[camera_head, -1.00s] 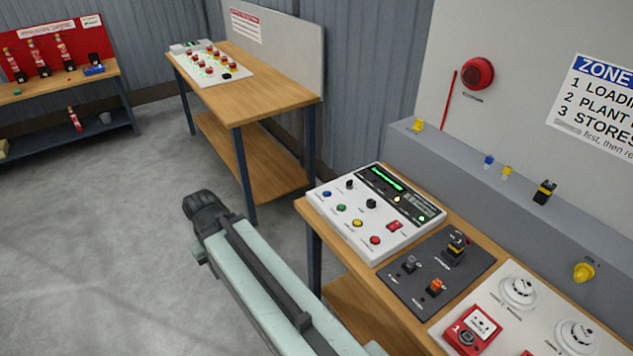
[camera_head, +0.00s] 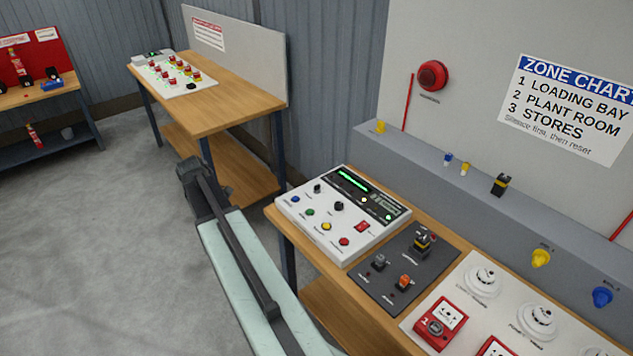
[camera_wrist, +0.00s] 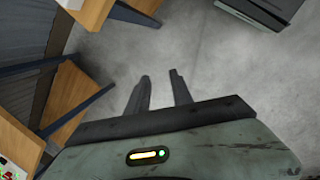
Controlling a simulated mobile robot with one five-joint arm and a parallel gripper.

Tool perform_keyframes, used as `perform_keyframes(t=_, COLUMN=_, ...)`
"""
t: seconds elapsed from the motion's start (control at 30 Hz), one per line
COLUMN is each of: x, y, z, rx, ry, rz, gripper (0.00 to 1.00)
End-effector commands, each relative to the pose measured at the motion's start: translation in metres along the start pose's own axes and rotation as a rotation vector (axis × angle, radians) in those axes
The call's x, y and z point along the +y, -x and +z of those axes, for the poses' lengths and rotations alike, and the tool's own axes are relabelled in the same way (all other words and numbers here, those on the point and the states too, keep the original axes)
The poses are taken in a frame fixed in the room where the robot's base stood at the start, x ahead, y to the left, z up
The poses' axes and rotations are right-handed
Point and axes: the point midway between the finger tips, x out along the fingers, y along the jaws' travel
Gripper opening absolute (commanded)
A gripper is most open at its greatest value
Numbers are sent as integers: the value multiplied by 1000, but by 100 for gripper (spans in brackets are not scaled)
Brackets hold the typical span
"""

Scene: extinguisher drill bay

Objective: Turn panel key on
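The white control panel (camera_head: 292,212) lies on the near wooden bench, with a lit green display, coloured buttons and a red switch (camera_head: 362,227). Two small dark knobs stand on it, one at the upper left (camera_head: 317,189) and a larger one near the middle (camera_head: 339,206). I cannot tell which is the key, or how it is turned. My gripper (camera_wrist: 160,76) is open and empty in the wrist view, its two fingers apart over grey floor. In the head view my arm reaches out left of the panel, clear of it, and the fingertips cannot be made out.
A dark plate (camera_head: 408,274) with several switches lies right of the panel, then a white board (camera_head: 467,289) with detectors and red call points. A grey ledge (camera_head: 420,160) runs behind. Another bench (camera_head: 225,100) stands further back. The floor (camera_head: 100,250) to the left is open.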

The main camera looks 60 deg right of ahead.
Motion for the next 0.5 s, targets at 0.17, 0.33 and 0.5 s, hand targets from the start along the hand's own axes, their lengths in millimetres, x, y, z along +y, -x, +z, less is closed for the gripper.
perform_keyframes(t=0.17, x=146, y=-22, z=174, rx=-133, ry=366, rz=24, gripper=27)
perform_keyframes(t=0.33, x=189, y=-32, z=278, rx=-208, ry=577, rz=-4, gripper=27)
perform_keyframes(t=0.5, x=195, y=-34, z=302, rx=-226, ry=635, rz=-15, gripper=27)
